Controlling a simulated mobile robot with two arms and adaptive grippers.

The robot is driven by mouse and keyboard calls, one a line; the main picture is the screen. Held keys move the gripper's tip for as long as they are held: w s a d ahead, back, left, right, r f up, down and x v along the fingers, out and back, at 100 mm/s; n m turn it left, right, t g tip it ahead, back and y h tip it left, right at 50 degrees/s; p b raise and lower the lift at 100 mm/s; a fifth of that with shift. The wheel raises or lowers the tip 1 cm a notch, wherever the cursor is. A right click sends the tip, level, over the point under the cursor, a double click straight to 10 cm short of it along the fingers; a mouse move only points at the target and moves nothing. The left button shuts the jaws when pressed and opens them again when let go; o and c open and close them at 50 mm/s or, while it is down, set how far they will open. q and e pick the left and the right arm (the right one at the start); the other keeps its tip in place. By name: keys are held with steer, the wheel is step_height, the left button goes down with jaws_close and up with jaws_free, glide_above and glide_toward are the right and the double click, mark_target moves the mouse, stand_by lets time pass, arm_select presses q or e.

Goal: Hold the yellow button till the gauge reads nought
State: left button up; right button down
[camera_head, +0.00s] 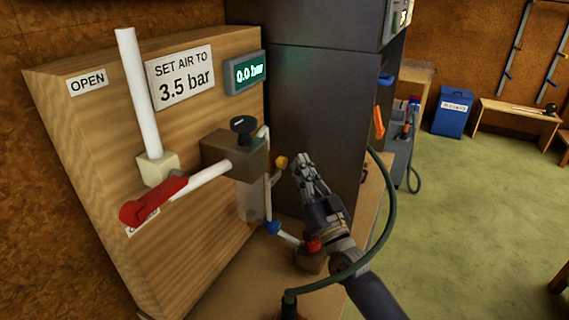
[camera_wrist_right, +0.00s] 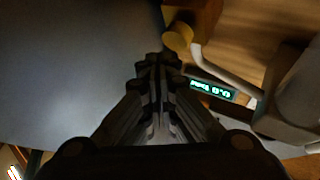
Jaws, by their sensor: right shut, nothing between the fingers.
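The yellow button (camera_head: 282,162) sits on a small fitting to the right of the brown regulator block (camera_head: 232,155). It also shows in the right wrist view (camera_wrist_right: 177,38), just beyond my fingertips. The gauge (camera_head: 245,73) on the wooden panel reads 0.0 bar, and its green display shows upside down in the right wrist view (camera_wrist_right: 212,90). My right gripper (camera_head: 300,160) is shut and empty, its tips close to the button on its right side. A small gap seems to show between them; I cannot tell for certain whether they touch. My left gripper is out of view.
A red lever (camera_head: 153,199) and white pipes (camera_head: 138,95) stand on the panel at left. A dark cabinet (camera_head: 318,110) stands close behind my right gripper.

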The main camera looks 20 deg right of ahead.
steer(key=s+d, duration=0.3)
steer(key=shift+s+d, duration=0.1)
steer(key=shift+s, duration=0.2)
stand_by(0.5)
